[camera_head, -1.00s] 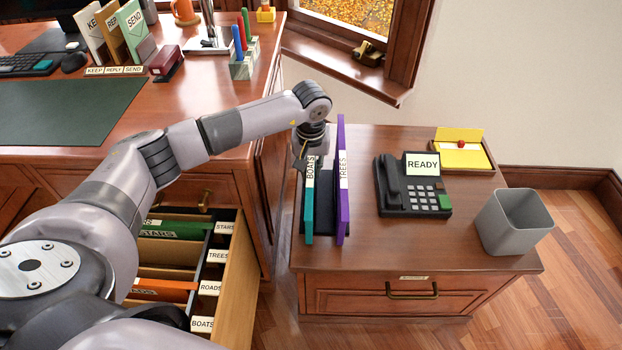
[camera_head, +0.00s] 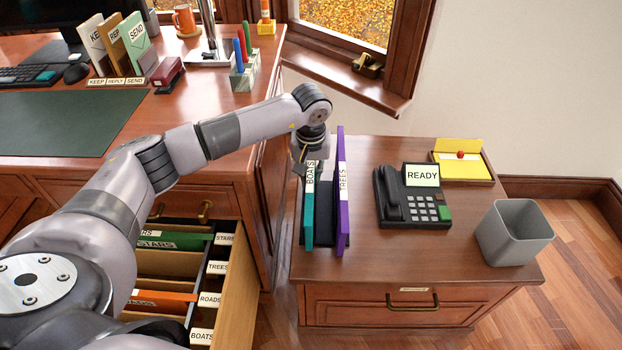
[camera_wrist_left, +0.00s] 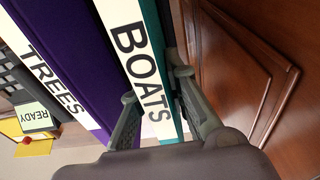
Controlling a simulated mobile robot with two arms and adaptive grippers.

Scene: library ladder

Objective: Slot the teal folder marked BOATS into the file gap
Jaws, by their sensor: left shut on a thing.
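The teal BOATS folder (camera_head: 309,215) stands upright in a dark holder (camera_head: 325,235) on the side cabinet, left of the purple TREES folder (camera_head: 342,200). My left gripper (camera_head: 304,160) is at the top of the BOATS folder and shut on it. In the left wrist view its two fingers (camera_wrist_left: 160,105) lie on both sides of the BOATS folder (camera_wrist_left: 145,60), with the TREES folder (camera_wrist_left: 60,60) close beside it. The open file drawer (camera_head: 235,290) holds a green STARS folder (camera_head: 175,240), an orange folder (camera_head: 165,297) and tabs STARS, TREES, ROADS and BOATS. My right gripper is not in view.
A phone with a READY sign (camera_head: 412,197), a yellow notepad (camera_head: 463,163) and a grey bin (camera_head: 513,233) stand on the cabinet top. The desk (camera_head: 180,115) lies left. A narrow gap separates the open drawer from the cabinet.

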